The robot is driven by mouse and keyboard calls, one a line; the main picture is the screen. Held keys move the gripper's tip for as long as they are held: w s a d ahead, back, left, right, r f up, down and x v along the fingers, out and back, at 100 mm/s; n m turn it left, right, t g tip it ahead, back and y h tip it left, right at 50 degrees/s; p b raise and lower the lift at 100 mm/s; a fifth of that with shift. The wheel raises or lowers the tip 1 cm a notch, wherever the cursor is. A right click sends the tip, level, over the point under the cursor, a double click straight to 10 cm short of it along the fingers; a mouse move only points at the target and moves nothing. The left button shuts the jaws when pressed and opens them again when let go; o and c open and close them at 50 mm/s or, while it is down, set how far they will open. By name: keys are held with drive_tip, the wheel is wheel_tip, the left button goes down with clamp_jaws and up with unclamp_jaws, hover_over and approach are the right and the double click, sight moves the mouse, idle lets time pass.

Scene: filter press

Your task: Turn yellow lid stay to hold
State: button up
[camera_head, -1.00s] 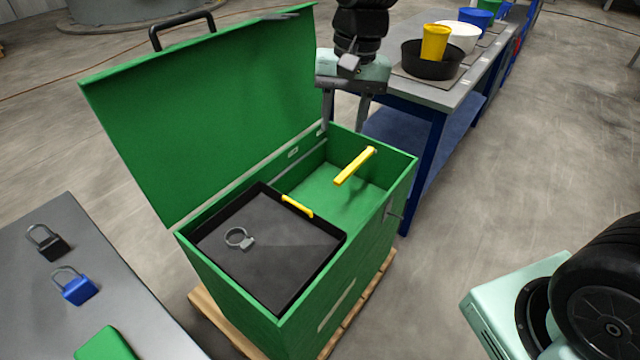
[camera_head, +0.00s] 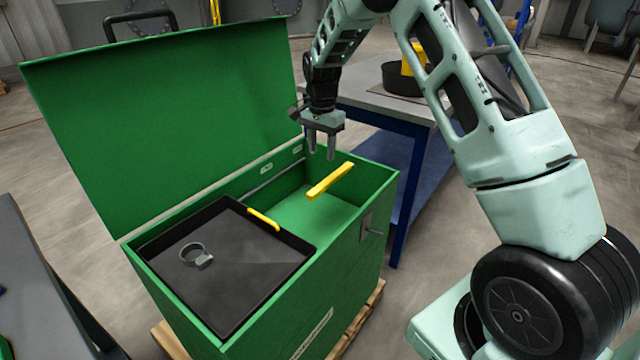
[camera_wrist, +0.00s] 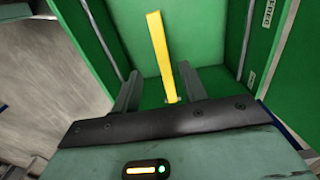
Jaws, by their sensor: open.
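The yellow lid stay (camera_head: 330,181) is a flat bar at the right rim of the green box (camera_head: 345,245), slanting inward over the open compartment. The box's green lid (camera_head: 165,115) stands open, tilted back. My gripper (camera_head: 321,155) is open, pointing down just above and behind the stay's far end, near the back right corner of the box. In the wrist view the yellow stay (camera_wrist: 165,55) runs away from between the two fingers (camera_wrist: 162,90). It shows between them with a gap on each side; I cannot tell the height gap.
A black tray (camera_head: 165,250) with a yellow handle (camera_head: 263,219) and a grey ring-shaped object (camera_head: 196,254) fills the box's left part. A workbench (camera_head: 375,112) with a black pan (camera_head: 402,78) stands behind right. A grey table (camera_head: 40,265) is at left.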

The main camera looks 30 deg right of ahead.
sight(321, 185)
wheel_tip(321, 185, down, 11)
drive_tip(key=shift+f+b, duration=0.1)
drive_tip(key=shift+b, duration=0.3)
drive_tip(key=shift+c, duration=0.3)
clamp_jaws()
